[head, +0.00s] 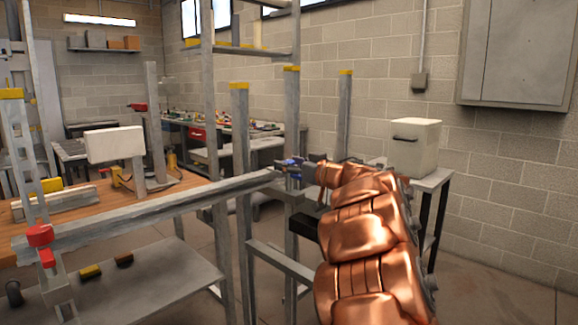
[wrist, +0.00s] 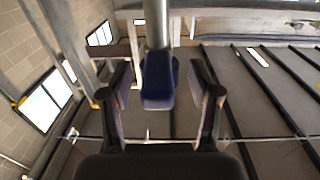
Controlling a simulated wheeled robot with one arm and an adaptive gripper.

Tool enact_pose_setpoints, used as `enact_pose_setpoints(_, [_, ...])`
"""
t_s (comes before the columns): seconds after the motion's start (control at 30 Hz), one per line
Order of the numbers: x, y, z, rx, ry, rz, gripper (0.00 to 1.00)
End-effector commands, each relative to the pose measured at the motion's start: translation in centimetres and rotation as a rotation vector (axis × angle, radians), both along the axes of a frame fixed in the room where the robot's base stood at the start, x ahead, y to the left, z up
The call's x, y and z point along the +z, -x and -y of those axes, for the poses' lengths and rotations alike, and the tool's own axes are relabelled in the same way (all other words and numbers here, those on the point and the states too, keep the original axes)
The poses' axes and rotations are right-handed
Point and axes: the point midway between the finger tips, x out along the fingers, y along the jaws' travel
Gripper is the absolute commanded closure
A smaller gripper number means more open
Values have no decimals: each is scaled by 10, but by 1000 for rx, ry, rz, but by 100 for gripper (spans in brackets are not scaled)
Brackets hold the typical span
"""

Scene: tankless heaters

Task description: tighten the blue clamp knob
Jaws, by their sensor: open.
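The blue clamp knob (wrist: 159,80) shows in the wrist view, at the end of a grey metal bar (wrist: 156,22). My gripper (wrist: 160,97) is open, with one finger on each side of the knob and a visible gap on both sides. Whether the knob lies fully between the fingertips in depth, I cannot tell. In the head view the small blue knob (head: 291,162) is at the right end of the long grey rail, and my gripper (head: 297,165) is at it. My copper-coloured arm hides part of the area behind.
A long grey rail (head: 150,211) runs left from the knob, with a red clamp (head: 40,236) at its far left. Grey uprights (head: 241,200) stand close to my gripper. A white box (head: 412,148) sits on a side table at the right. Open floor lies at the lower right.

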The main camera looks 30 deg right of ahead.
Motion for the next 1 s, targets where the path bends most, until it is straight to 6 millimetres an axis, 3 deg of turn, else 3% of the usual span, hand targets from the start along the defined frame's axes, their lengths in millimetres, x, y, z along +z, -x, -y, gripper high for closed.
enact_pose_setpoints(0.33, [0,-6,-1,-2,0,0,38])
enact_pose_setpoints(0.9, [0,-6,-1,-2,0,0,98])
enact_pose_setpoints(1.0, [0,-6,-1,-3,0,0,99])
